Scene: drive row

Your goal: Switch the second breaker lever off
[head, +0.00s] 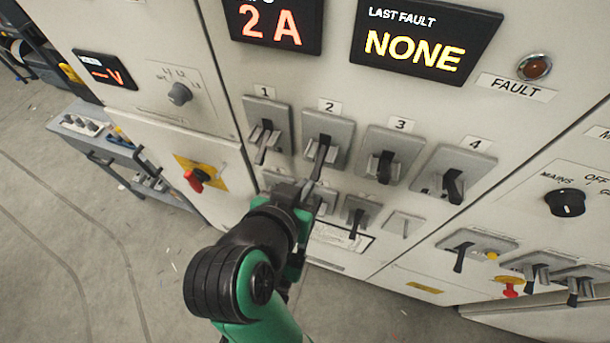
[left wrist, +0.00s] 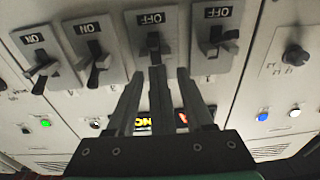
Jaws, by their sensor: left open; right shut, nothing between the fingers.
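The second breaker lever (head: 321,155) is a black handle on a grey plate under the label 2. It also shows in the left wrist view (left wrist: 153,42), where the picture is upside down and its label reads OFF. My left gripper (head: 309,188) is open, just below and in front of this lever. In the left wrist view its fingers (left wrist: 161,85) reach toward the lever, and a dark grey bar shows between them. I cannot tell whether they touch the lever. My right gripper is not in view.
Lever 1 (head: 265,135) reads OFF; lever 3 (head: 385,165) and lever 4 (head: 453,185) read ON. Smaller switches (head: 358,215) sit close below. A fault lamp (head: 534,67) and displays are above. A red knob (head: 196,177) is to the left. Open floor lies at lower left.

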